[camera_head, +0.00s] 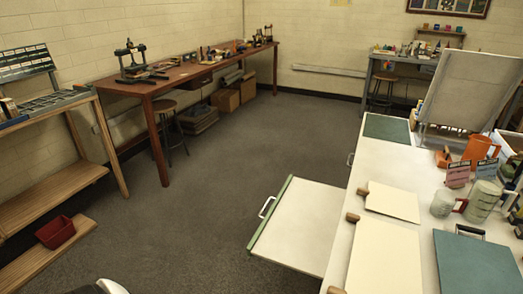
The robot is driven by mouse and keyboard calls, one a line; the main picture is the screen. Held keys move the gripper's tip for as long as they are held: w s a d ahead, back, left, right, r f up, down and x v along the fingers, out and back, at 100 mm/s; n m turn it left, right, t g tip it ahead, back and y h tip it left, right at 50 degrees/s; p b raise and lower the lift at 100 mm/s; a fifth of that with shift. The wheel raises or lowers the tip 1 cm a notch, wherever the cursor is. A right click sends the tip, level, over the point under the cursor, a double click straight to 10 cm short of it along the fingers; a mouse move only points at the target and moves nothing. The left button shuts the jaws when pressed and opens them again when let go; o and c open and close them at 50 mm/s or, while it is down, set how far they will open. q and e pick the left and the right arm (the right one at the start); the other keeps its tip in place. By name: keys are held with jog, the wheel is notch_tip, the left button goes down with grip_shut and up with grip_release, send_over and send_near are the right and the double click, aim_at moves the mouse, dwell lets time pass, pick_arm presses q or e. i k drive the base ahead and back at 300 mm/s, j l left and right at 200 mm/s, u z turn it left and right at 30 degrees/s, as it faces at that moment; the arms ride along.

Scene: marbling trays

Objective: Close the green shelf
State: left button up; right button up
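The green shelf (305,226) is a flat pale panel with a green front edge. It sticks out to the left from under the long white worktop at right, well pulled out. A silver bar handle (267,207) sits on its green edge. Its right end is hidden under the worktop. Neither of my grippers shows; only a small white and black part at the bottom left edge is in view, and I cannot tell what it is.
The white worktop (372,168) carries cream boards (392,201), a teal board (475,262) and mugs. Grey floor (205,215) is open left of the shelf. A wooden rack (50,200) with a red bin (55,232) stands at left; a brown bench (185,75) lies behind.

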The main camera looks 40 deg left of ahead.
aim_at(297, 233)
jog(key=j, duration=1.4)
jog(key=j+u, duration=0.1)
jog(key=j, duration=1.35)
